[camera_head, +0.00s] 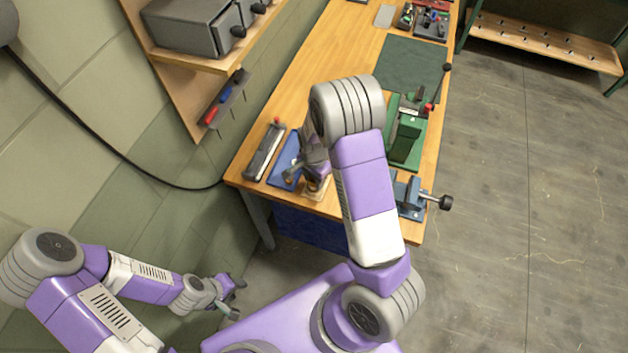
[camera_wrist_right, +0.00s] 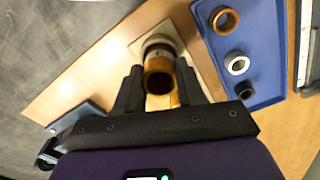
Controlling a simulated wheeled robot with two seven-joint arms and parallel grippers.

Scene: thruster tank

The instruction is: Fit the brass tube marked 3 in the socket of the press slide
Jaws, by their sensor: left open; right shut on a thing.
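My right gripper (camera_wrist_right: 159,82) is shut on a brass tube (camera_wrist_right: 157,64), whose open round end faces the wrist camera. No number is readable on it. Just beyond the tube, a grey metal ring (camera_wrist_right: 158,40) stands on a pale plate (camera_wrist_right: 143,48); I cannot tell whether tube and ring touch. In the head view, my right gripper (camera_head: 313,172) is over the pale plate (camera_head: 318,193), and my arm hides most of it. I cannot tell for sure which part is the press slide. My left gripper (camera_head: 233,298) is open and empty, low beside the bench.
A blue tray (camera_wrist_right: 262,30) beside the plate holds a brass ring (camera_wrist_right: 225,20), a pale ring (camera_wrist_right: 237,64) and a dark ring (camera_wrist_right: 244,90). A green machine (camera_head: 405,140) and a blue vise (camera_head: 412,197) stand right of my arm. A grey tool (camera_head: 263,152) lies left of the tray.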

